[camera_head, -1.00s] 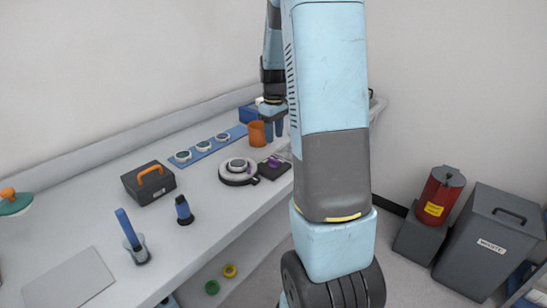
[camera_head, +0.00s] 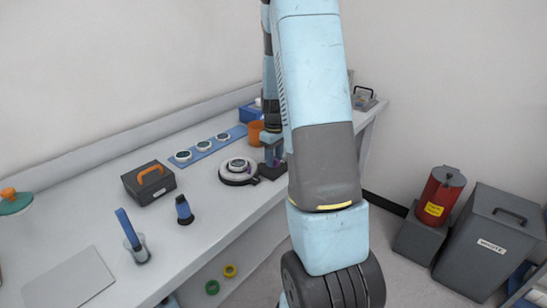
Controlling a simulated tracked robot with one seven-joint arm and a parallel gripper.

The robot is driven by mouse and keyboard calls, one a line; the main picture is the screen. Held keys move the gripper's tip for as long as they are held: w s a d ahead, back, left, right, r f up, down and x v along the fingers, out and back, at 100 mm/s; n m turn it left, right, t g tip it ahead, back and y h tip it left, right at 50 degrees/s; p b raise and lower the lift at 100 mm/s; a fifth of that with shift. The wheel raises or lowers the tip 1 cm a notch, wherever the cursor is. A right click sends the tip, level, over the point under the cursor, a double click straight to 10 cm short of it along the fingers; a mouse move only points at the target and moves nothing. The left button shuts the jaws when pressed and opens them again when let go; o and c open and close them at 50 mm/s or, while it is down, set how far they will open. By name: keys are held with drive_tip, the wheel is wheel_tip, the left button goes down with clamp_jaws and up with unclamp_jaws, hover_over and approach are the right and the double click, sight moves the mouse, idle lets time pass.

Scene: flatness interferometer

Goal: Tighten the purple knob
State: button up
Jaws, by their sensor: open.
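The purple knob (camera_head: 282,161) is on a small dark base (camera_head: 268,172) near the bench's front edge, right of a round instrument (camera_head: 238,170). Only a trace of purple shows, because my gripper and arm cover most of the knob. My gripper (camera_head: 273,160) is open and points down, with its fingers low at the knob. I cannot tell whether the fingers touch the knob or stand around it.
An orange cup (camera_head: 254,132) and a blue strip with several round pieces (camera_head: 204,146) are behind the instrument.

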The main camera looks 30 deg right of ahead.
clamp_jaws()
drive_tip(key=shift+a, duration=0.15)
drive_tip(key=shift+m, duration=0.3)
drive_tip(key=m, duration=1.6)
drive_tip(key=shift+m, duration=0.3)
drive_tip(key=shift+d, duration=0.2)
